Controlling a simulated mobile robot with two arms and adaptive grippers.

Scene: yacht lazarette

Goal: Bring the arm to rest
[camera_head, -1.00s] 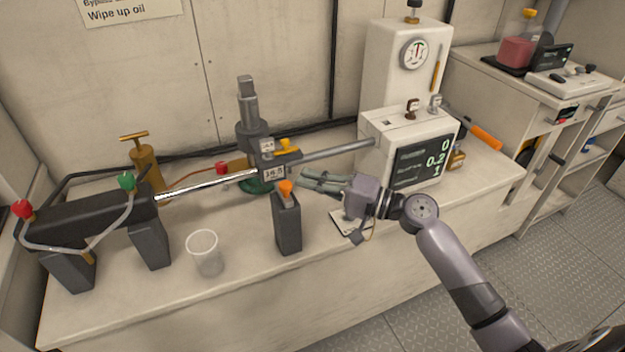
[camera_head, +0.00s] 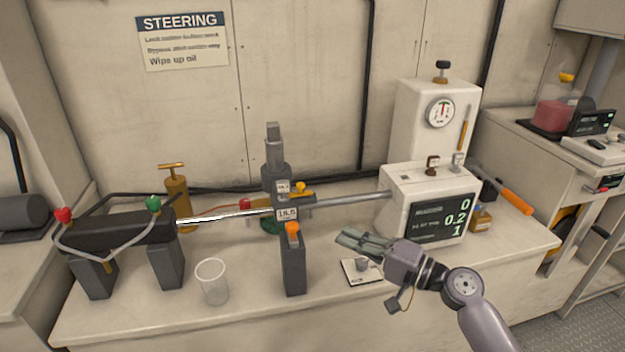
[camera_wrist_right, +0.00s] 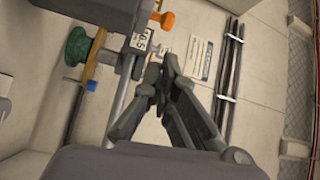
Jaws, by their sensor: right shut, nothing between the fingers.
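My right gripper (camera_head: 352,239) is shut and empty in the head view. It hovers over the bench, right of the dark block with the orange knob (camera_head: 292,262) and in front of the white display box (camera_head: 428,205). It looks apart from both. In the right wrist view its fingers (camera_wrist_right: 160,78) are closed together, with the steering rod and its tag beyond them to the left. My right arm (camera_head: 480,318) comes in from the lower right. My left gripper is not in view.
A black cylinder on two stands (camera_head: 118,232) lies at the left of the bench, its rod running right. A clear cup (camera_head: 212,284) stands in front. A small white tray (camera_head: 354,276) lies under the gripper. The bench's front strip (camera_head: 170,318) is mostly bare.

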